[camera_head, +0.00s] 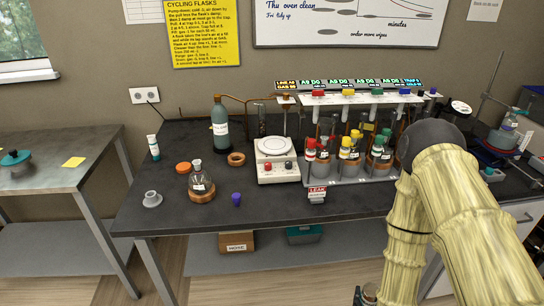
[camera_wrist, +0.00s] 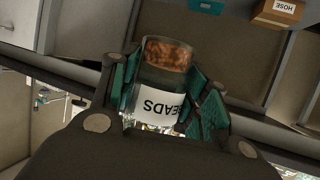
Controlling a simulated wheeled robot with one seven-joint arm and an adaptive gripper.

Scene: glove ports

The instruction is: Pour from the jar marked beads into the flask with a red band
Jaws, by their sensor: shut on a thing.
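In the wrist view a clear jar (camera_wrist: 160,80) with a white label ending in "EADS" stands between the green-padded fingers of my gripper (camera_wrist: 165,100), which is shut on it. Copper-brown beads fill the jar's bottom end. The label and the background lettering both appear upside down, so the jar looks roughly upright. In the head view my arm hides the jar and most of my gripper. Several flasks stand in the rack (camera_head: 345,182); the one with red caps (camera_head: 322,168) is at its left. I cannot make out a red band on any flask for certain.
A labelled flask (camera_head: 200,183) sits on a cork ring. A balance (camera_head: 277,165), a teal bottle (camera_head: 220,125) and a purple stopper (camera_head: 237,199) stand on the dark bench (camera_head: 180,212). The front left of the bench has free room. My arm covers its right front.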

